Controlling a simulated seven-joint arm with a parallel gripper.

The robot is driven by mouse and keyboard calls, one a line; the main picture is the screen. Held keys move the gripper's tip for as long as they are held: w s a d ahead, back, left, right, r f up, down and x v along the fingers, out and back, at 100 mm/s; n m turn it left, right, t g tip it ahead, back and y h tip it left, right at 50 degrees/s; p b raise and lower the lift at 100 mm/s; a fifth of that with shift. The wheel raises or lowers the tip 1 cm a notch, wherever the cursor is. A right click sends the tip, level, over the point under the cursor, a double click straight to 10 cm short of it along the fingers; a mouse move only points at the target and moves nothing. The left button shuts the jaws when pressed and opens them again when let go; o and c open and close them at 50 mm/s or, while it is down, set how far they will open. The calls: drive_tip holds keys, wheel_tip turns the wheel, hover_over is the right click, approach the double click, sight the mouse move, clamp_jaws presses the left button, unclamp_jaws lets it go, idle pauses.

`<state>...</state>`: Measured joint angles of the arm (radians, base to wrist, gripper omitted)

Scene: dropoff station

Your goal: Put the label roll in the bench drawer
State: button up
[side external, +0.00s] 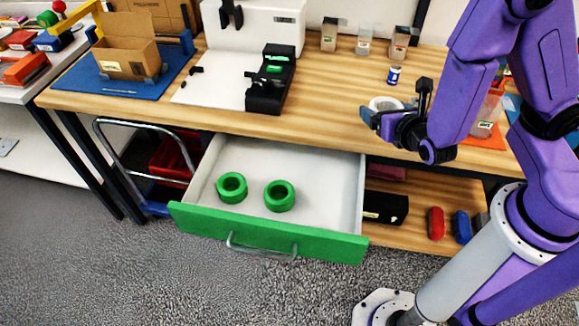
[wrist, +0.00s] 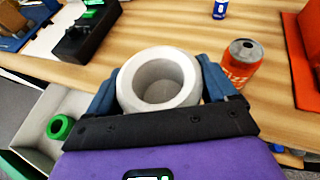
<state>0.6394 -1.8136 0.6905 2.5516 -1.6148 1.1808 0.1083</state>
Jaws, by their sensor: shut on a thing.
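My gripper (side external: 384,116) is shut on a white label roll (side external: 385,103) above the front part of the wooden bench. In the wrist view the roll (wrist: 157,79) sits between the two blue fingers, with its round hole facing the camera. The bench drawer (side external: 335,165) has a green front and is pulled open, below and to the left of my gripper. Two green rolls (side external: 232,187) lie inside the drawer, and its right part is bare. The drawer's edge also shows at the lower left of the wrist view (wrist: 28,122).
A black device (side external: 270,82) with green lights stands on the bench. An orange can (wrist: 239,66) stands close to the right finger in the wrist view. A blue can (side external: 394,75) and several small containers (side external: 364,40) stand further back. A cardboard box (side external: 125,46) is at the left.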

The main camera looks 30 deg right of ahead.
drive_tip(key=s+a+f+n+t+y, duration=0.1)
drive_tip(key=s+a+f+n+y, duration=0.3)
drive_tip(key=s+a, duration=0.6)
drive_tip(key=shift+w+a+f, duration=1)
drive_tip(key=shift+w+f, duration=0.9)
drive_tip(key=shift+f, duration=0.3)
drive_tip(key=shift+w+a+f, duration=1.05)
drive_tip(key=shift+w+f, duration=0.8)
drive_tip(key=shift+f, duration=0.35)
drive_tip(key=shift+w+a+f, duration=1)
drive_tip(key=shift+w+f, duration=0.9)
drive_tip(key=shift+f, duration=0.3)
drive_tip(key=shift+f, duration=0.55)
drive_tip(key=o, duration=0.9)
